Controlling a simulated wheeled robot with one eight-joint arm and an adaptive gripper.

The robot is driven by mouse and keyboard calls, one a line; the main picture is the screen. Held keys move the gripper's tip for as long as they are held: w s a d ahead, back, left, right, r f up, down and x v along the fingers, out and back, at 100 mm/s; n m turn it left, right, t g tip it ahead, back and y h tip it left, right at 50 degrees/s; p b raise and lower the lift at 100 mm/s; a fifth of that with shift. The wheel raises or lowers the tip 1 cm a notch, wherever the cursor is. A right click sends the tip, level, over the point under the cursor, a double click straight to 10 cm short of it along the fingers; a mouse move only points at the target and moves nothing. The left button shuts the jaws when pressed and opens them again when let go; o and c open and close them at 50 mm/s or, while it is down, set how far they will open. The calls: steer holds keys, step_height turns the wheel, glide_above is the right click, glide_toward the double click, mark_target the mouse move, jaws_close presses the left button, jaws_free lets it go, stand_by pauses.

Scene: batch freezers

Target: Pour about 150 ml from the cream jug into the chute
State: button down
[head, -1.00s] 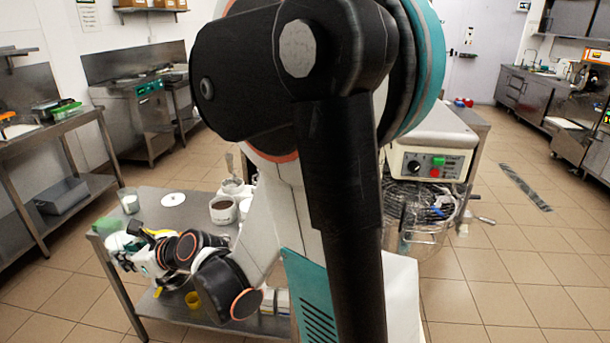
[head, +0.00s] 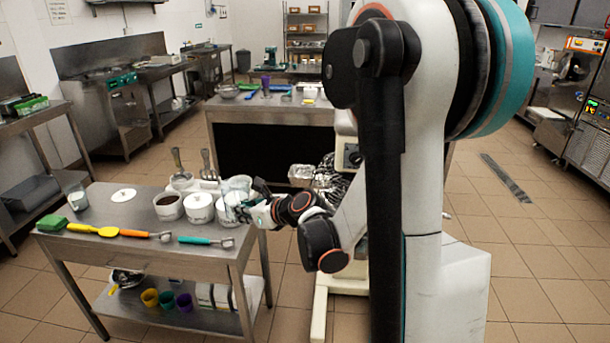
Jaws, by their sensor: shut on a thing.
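My gripper (head: 250,196) is at the right end of the near steel table, beside the white tubs. It is shut on a pale, see-through vessel (head: 237,183), which looks like the cream jug and appears roughly upright. Its contents and the exact grip are too small to tell. The vessel overlaps the rightmost white tub (head: 228,212) in the picture; I cannot tell whether they touch. I cannot make out the chute. A machine with a lit green display (head: 591,105) stands at the far right.
The near table (head: 140,250) holds a dark-filled tub (head: 168,207), a glass with pale contents (head: 76,197), a white disc (head: 123,195) and several coloured tools. Behind my arm is a wire-guarded mixer (head: 325,180). Another table (head: 265,112) stands behind. Floor at right is mostly clear.

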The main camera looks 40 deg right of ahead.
steer(key=s+d+f+b, duration=0.1)
steer(key=s+d+f, duration=0.1)
steer(key=d, duration=0.9)
steer(key=s+d+f+m+h+b, duration=0.1)
steer(key=s+d+f+b, duration=0.1)
steer(key=d, duration=0.9)
steer(key=s+f, duration=0.1)
steer(key=s, duration=0.1)
steer(key=shift+s+d+t, duration=0.15)
steer(key=shift+s+t, duration=0.15)
steer(key=shift+s, duration=0.05)
steer(key=shift+s, duration=0.1)
